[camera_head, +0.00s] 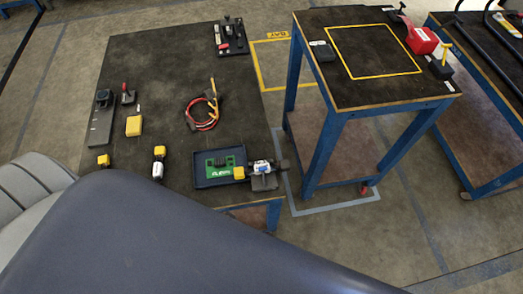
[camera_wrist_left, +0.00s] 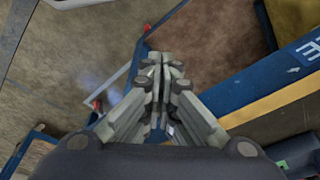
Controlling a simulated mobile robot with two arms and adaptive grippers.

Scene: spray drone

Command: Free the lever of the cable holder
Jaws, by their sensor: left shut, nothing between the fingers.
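I cannot tell for certain which thing is the cable holder. A small dark fixture with an upright red-tipped handle (camera_head: 127,95) stands at the left of the dark worktable (camera_head: 160,60). A dark grey device with a white and blue part (camera_head: 262,172) sits at the table's near right edge. A loop of red and black cable (camera_head: 203,122) lies mid-table with a yellow-handled piece. Neither gripper shows in the head view.
A blue tray (camera_head: 205,183) with a green board is beside the device. Several yellow pieces stand on the table. A second blue-framed table (camera_head: 320,85) with a yellow-taped square stands to the right, across a floor gap. My own dark body part covers the bottom of the head view.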

